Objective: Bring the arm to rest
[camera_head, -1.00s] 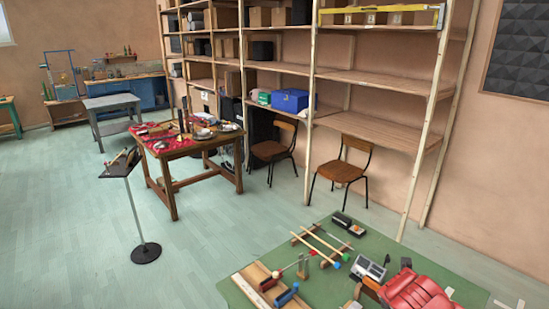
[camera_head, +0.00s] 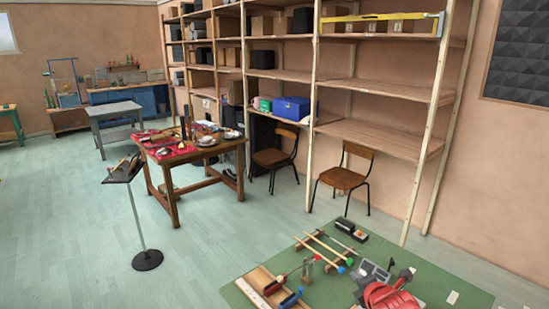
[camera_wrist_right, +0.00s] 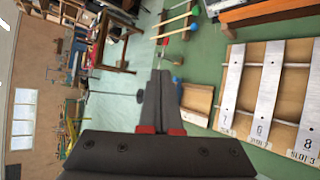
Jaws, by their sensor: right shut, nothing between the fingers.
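My right gripper (camera_wrist_right: 160,76) is shut and empty in the right wrist view, its two dark fingers together with red marks at their base. No object touches its fingertips there. In the head view a red and dark shape at the lower right, over the green table (camera_head: 245,290), appears to be part of my right arm; its fingertips are hard to make out. My left gripper is not in view.
Mallets (camera_head: 327,250) lie on the green table. Numbered metal bars (camera_wrist_right: 267,90) lie right of the gripper in the wrist view. A brown table (camera_head: 190,155), a music stand (camera_head: 147,260) and chairs (camera_head: 341,178) stand beyond. Open floor lies at left.

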